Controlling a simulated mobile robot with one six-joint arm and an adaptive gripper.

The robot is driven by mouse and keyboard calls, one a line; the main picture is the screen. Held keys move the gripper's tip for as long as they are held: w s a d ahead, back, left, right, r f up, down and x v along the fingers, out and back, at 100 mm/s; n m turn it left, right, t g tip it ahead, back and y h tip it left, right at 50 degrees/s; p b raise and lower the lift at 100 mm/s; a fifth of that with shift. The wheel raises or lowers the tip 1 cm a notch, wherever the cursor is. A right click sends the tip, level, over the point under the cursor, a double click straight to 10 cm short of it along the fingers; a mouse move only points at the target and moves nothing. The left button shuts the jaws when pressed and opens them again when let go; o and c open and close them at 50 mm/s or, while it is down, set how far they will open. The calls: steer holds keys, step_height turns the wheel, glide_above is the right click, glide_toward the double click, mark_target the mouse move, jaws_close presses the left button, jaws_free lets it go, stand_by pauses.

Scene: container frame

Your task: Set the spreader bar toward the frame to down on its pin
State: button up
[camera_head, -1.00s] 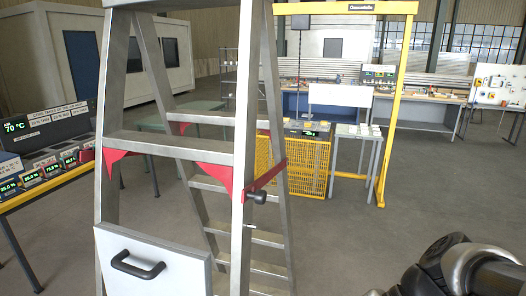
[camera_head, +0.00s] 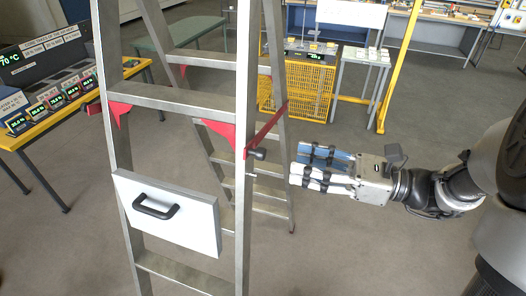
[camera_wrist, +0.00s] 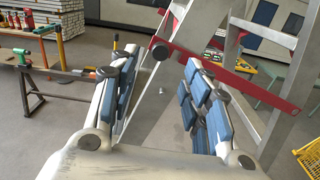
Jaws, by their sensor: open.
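A red spreader bar (camera_head: 268,127) slopes on the right side of the grey metal stepladder (camera_head: 180,100), from the front rail up to the rear rail. A dark round knob (camera_head: 258,154) sticks out at its lower, front-rail end. My gripper (camera_head: 299,163) is open and empty to the right of the knob, apart from it, fingers pointing left at the ladder. In the wrist view the red bar (camera_wrist: 235,76) runs behind the right finger, and the knob (camera_wrist: 160,50) shows between the open fingertips (camera_wrist: 160,64). I cannot make out the pin.
A white panel with a black handle (camera_head: 205,218) hangs on the ladder's front. A yellow mesh crate (camera_head: 298,92) and a small table (camera_head: 358,78) stand behind. A yellow table with displays (camera_head: 75,100) is at left. The floor below my gripper is clear.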

mark_target(265, 155)
steer(key=x, duration=0.9)
steer(key=shift+a, duration=0.1)
steer(key=shift+c, duration=0.4)
jaws_close()
